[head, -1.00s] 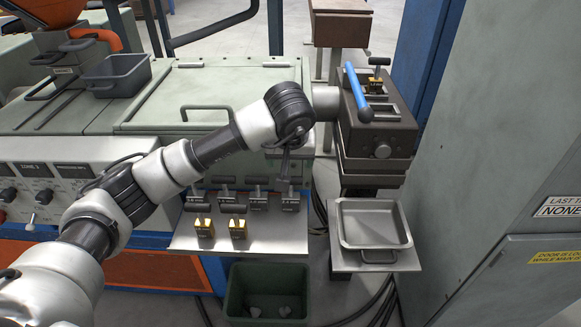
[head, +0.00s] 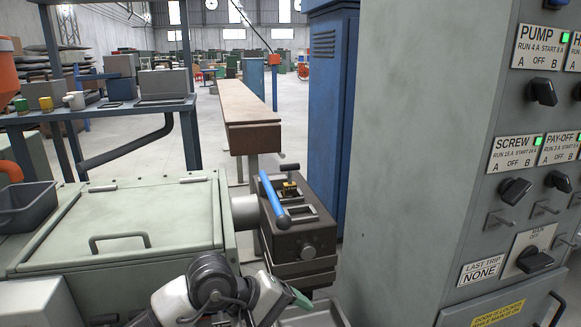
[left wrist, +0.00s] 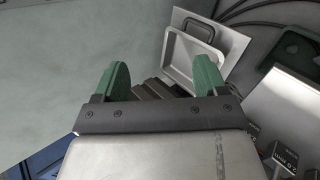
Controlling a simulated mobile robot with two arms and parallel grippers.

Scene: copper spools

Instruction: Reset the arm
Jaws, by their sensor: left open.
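My left arm comes in at the bottom of the head view, below the dark machine block (head: 290,235) with a blue-handled lever (head: 272,198). Part of my left gripper (head: 299,298) shows there as a green fingertip at the arm's right end. In the left wrist view, my left gripper (left wrist: 160,76) has its two green fingers wide apart. Nothing is between them except background, with dark stepped machine parts beyond. My right gripper is not in view.
A grey control cabinet (head: 415,160) with switches stands close on the right. A green-grey lidded bench (head: 125,215) lies to the left. A metal tray (left wrist: 187,62) and a grey plate with dark labelled blocks (left wrist: 282,158) show in the left wrist view. Open floor lies behind.

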